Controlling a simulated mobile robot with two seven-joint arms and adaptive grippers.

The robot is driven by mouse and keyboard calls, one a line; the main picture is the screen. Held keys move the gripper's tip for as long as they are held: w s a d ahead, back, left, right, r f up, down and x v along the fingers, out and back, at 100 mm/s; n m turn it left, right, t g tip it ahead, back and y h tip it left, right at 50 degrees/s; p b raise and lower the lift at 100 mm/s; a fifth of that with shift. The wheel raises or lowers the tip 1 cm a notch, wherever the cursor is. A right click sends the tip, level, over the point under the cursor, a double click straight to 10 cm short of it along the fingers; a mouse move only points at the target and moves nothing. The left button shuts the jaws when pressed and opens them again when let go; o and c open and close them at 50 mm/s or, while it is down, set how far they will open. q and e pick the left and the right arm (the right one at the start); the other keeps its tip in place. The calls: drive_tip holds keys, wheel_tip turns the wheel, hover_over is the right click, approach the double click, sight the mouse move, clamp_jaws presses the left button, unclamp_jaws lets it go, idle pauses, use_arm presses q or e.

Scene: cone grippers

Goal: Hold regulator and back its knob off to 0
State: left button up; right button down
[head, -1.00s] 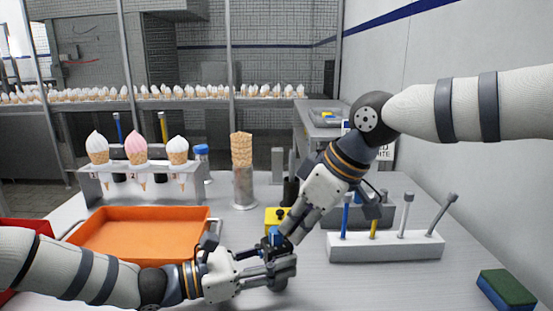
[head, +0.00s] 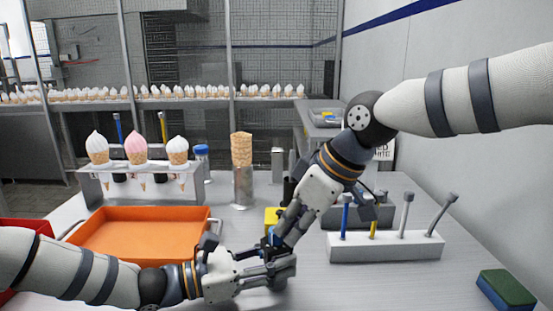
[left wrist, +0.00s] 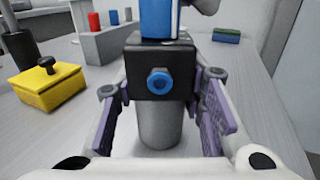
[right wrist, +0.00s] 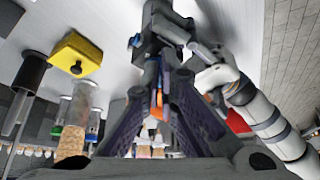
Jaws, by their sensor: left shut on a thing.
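The regulator has a black body (left wrist: 150,68) with a blue round port, a grey bowl (left wrist: 160,125) below and a blue knob (left wrist: 157,18) on top. It stands upright between the purple pads of my left gripper (left wrist: 160,108), which is shut on its body. In the head view my left gripper (head: 272,268) is low in the middle and hides most of the regulator. My right gripper (head: 276,240) comes down from the upper right, with its fingertips at the blue knob (head: 270,233). In the right wrist view its fingers converge around the knob; their grip is unclear.
A yellow block (head: 272,216) with a black knob stands just behind the grippers. An orange tray (head: 140,212) lies left, before a cone rack (head: 105,182). A white tool holder (head: 385,248) stands right; a green-and-blue sponge (head: 507,290) lies front right.

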drive_tip(key=shift+s+f, duration=0.15)
drive_tip(key=shift+f, duration=0.05)
drive_tip(key=shift+s+d, duration=0.15)
drive_tip(key=shift+d, duration=0.15)
wheel_tip(320, 180, up, 6)
drive_tip(key=shift+r, duration=0.15)
idle(0.3)
wheel_tip(320, 180, down, 6)
drive_tip(key=shift+w+d, duration=0.35)
drive_tip(key=shift+w, duration=0.1)
drive_tip(key=shift+w+a, duration=0.15)
drive_tip(key=shift+a, duration=0.3)
idle(0.8)
